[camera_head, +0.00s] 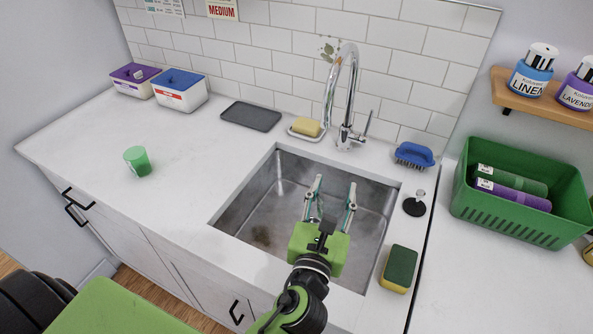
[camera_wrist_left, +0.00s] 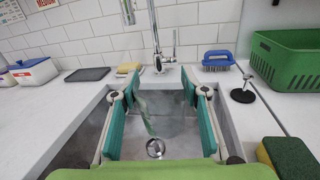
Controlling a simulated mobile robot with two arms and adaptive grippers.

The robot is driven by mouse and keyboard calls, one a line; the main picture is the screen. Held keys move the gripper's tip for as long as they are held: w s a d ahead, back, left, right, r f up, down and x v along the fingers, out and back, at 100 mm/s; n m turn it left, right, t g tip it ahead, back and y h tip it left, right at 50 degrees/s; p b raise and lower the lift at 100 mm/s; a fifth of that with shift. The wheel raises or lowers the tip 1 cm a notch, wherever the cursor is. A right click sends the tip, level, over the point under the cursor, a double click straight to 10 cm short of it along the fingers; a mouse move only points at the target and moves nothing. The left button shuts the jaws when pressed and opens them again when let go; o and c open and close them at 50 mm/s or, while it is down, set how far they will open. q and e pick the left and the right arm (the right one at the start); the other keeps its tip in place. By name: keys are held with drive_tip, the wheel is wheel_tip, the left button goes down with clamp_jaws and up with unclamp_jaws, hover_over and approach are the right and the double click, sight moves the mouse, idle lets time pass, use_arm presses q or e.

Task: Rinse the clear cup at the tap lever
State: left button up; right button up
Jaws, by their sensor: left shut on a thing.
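My left gripper (camera_head: 333,184) is over the sink basin, its fingers apart around a see-through thing that I take for the clear cup (camera_head: 321,203). Its outline is very faint; in the left wrist view only a pale, distorted streak (camera_wrist_left: 149,112) shows between the fingers. The chrome tap (camera_head: 345,138) stands behind the sink, its spout arching over the back. Its lever (camera_head: 367,122) sticks up on the right side; it also shows in the left wrist view (camera_wrist_left: 174,43). I see no clear water stream. My right gripper is not in view.
The sink (camera_head: 260,205) has a green-yellow sponge (camera_head: 398,268) and black stopper (camera_head: 414,204) at its right. A blue brush (camera_head: 414,154) and yellow soap (camera_head: 306,126) flank the tap. A green cup (camera_head: 137,161) stands left; a green basket (camera_head: 510,222) stands right.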

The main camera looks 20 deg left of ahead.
sight(335, 186)
use_arm(q)
drive_tip(key=shift+s+d+h, duration=0.15)
drive_tip(key=shift+d+h, duration=0.25)
drive_tip(key=shift+d, duration=0.25)
drive_tip(key=shift+w, duration=0.55)
drive_tip(key=shift+w+a+f, duration=0.2)
drive_tip(key=shift+w+a, duration=0.2)
drive_tip(key=shift+w, duration=0.15)
drive_tip(key=shift+w+a+f, duration=0.15)
drive_tip(key=shift+w+a, duration=0.25)
drive_tip(key=shift+w, duration=0.15)
drive_tip(key=w+a+f+b, duration=0.1)
drive_tip(key=w+a+f, duration=0.1)
drive_tip(key=w+a, duration=0.3)
drive_tip(key=shift+w, duration=1.95)
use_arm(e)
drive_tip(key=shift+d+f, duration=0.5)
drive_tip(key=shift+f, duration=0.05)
